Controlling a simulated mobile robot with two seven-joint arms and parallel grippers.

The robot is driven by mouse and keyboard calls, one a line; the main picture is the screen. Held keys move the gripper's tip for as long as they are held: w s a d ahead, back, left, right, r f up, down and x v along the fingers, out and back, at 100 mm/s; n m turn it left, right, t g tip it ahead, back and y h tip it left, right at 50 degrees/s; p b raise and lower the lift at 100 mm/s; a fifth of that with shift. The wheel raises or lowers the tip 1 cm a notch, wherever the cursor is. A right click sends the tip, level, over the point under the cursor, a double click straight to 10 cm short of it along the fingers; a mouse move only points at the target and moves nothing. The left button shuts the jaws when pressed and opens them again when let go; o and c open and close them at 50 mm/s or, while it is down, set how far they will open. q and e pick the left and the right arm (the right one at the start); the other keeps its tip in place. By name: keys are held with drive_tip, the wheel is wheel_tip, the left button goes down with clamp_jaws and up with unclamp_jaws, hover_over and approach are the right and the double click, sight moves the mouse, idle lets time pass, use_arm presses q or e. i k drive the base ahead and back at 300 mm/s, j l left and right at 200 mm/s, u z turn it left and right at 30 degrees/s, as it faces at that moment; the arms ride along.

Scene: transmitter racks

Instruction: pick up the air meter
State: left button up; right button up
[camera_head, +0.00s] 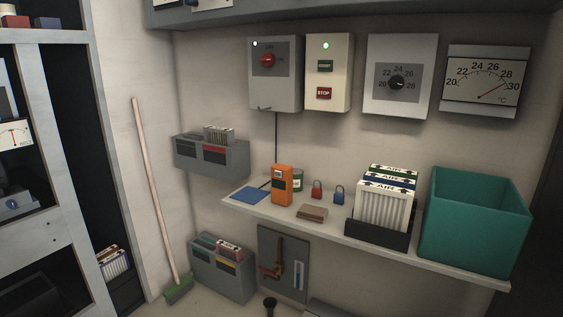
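The air meter looks to be the upright orange handheld device (282,186) with a dark display. It stands near the left end of the wall shelf (350,236), just right of a flat blue pad (251,195). Neither of my grippers shows in the head view.
Right of the device are a brown block (312,212), red and blue padlocks (339,195), a black holder (376,228) of AIR filters and a teal bin (474,222). Control boxes hang above. A broom (155,195) leans at the left; grey wall bins hang beside the shelf.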

sight(282, 188)
drive_tip(key=i+j+z, duration=0.4)
drive_tip(key=i+j, duration=0.25)
drive_tip(key=i+j+z, duration=0.2)
drive_tip(key=i+j, duration=0.15)
drive_tip(key=i+j+z, duration=0.2)
drive_tip(key=j, duration=0.35)
drive_tip(key=i+j+z, duration=0.2)
drive_tip(key=j, duration=0.25)
drive_tip(key=i, duration=0.1)
